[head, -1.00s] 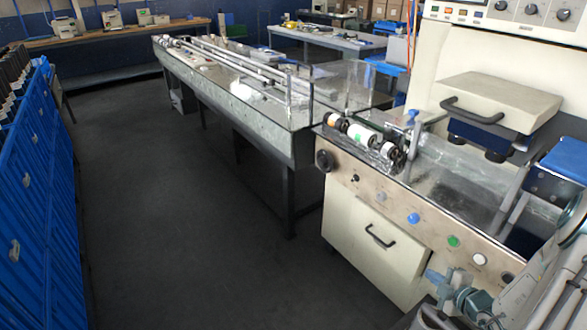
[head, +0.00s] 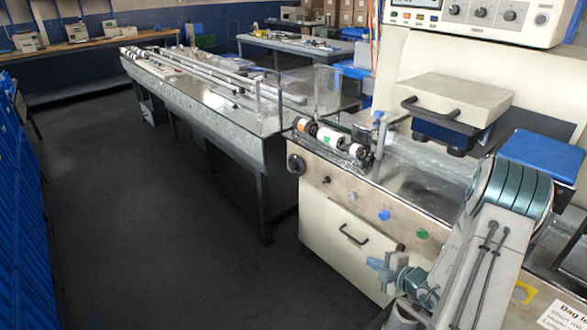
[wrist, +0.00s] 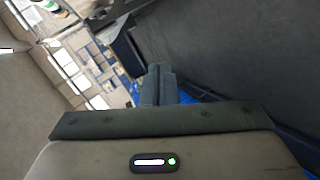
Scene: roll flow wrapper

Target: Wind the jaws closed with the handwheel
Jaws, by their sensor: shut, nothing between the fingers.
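A round black wheel-like knob (head: 296,164), which looks like the handwheel, sits at the left end of the machine's front panel. The beige head with a black handle (head: 456,96) stands over the machine bed, with dark blocks (head: 440,140) under it. I cannot tell whether these are the jaws or how wide they stand. My gripper (head: 374,264) is in front of the machine's cream door, below and to the right of the knob and apart from it. In the wrist view its fingers (wrist: 158,85) are together with nothing between them.
Small rollers (head: 328,136) sit on the machine's left end, above the panel. Blue (head: 384,214) and green (head: 422,234) buttons line the panel. A long metal table (head: 215,105) adjoins the machine on the left. Blue cabinets (head: 18,200) stand far left. The dark floor (head: 150,220) between is clear.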

